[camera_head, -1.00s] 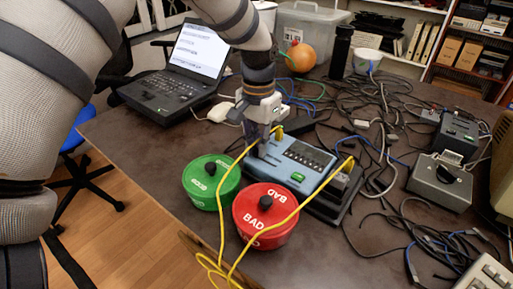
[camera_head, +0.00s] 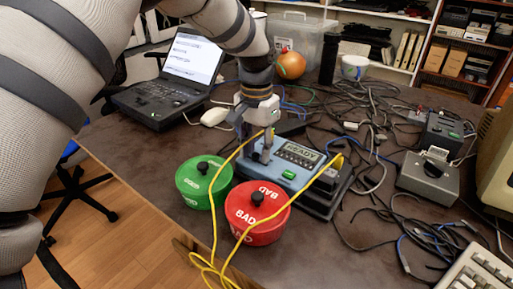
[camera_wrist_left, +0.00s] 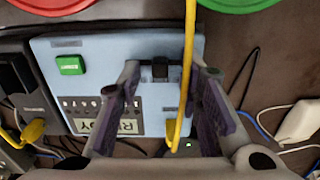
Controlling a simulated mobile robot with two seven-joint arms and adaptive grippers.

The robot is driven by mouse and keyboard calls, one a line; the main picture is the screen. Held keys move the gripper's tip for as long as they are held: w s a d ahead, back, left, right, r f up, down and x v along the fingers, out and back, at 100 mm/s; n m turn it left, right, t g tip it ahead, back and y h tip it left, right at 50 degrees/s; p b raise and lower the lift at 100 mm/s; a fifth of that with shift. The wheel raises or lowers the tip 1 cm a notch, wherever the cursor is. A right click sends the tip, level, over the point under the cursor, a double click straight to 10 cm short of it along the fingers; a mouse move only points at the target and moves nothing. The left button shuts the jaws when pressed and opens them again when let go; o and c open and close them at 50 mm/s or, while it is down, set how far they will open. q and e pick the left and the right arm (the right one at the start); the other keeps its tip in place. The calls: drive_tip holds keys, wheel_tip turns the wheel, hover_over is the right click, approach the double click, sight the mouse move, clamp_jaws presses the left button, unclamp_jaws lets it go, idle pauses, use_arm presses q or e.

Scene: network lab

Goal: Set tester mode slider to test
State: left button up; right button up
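The tester (camera_head: 262,172) is a light blue box on the table, with a display (camera_head: 299,154) reading READY and a green button (camera_head: 289,174). The wrist view shows its face (camera_wrist_left: 110,48), the display (camera_wrist_left: 118,124) and the green button (camera_wrist_left: 71,65). A small black slider knob (camera_wrist_left: 160,69) sits in a dark slot near its edge. My left gripper (camera_head: 264,158) points down at the tester's left part. Its fingers (camera_wrist_left: 163,80) are apart on either side of the slider, with no visible contact. My right gripper is out of view.
Yellow cables (camera_head: 214,222) loop from the tester over the front edge; one crosses between the fingers in the wrist view. A green pot (camera_head: 192,190) and a red pot marked BAD (camera_head: 244,222) stand in front. Tangled cables and a grey box (camera_head: 430,179) lie right.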

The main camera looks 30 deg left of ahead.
use_arm(q)
wheel_tip(320, 180, up, 12)
idle(0.3)
